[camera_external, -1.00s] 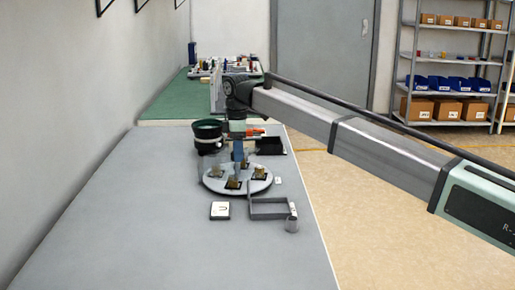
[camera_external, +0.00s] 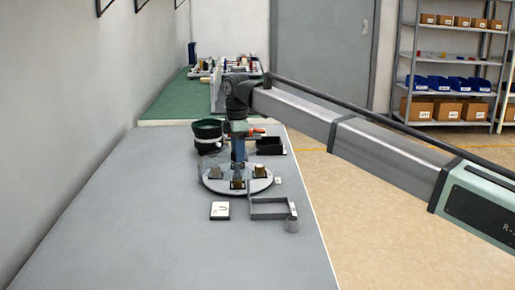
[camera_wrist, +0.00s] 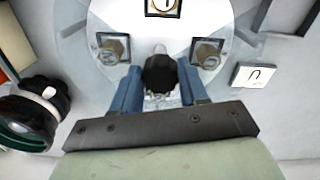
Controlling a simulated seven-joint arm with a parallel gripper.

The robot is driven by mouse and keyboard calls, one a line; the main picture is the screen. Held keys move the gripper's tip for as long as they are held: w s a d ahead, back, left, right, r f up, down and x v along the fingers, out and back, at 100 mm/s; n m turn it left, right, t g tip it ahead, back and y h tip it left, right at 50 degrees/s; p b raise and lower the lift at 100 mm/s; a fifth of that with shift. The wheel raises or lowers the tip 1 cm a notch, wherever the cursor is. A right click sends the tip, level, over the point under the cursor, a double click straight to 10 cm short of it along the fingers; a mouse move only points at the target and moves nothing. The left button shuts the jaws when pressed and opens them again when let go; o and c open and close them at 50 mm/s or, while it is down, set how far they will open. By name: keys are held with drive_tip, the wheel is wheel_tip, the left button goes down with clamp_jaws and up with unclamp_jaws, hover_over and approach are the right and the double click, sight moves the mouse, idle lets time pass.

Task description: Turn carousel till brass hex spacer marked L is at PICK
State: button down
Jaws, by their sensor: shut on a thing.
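The carousel (camera_external: 212,184) is a round pale disc on the grey bench, with brass-coloured spacers on dark square pads around it. In the wrist view its disc (camera_wrist: 120,15) fills the top. My gripper (camera_wrist: 160,82) points down over its middle, blue fingers shut on the dark round knob (camera_wrist: 160,72). One spacer (camera_wrist: 112,48) is left of the knob, another (camera_wrist: 207,52) right. At the top edge, a third pad (camera_wrist: 163,6) carries a cut-off, stroke-like mark. I cannot read an L on any. A white card (camera_external: 220,210) with a U-like mark lies in front of the carousel.
A dark green bowl (camera_external: 208,129) stands behind the carousel at left. A black bin (camera_external: 270,146) is behind at right. The front left of the bench is clear.

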drive_tip(key=c, duration=0.6)
unclamp_jaws()
wheel_tip(320, 180, up, 14)
drive_tip(key=shift+f, duration=0.1)
idle(0.5)
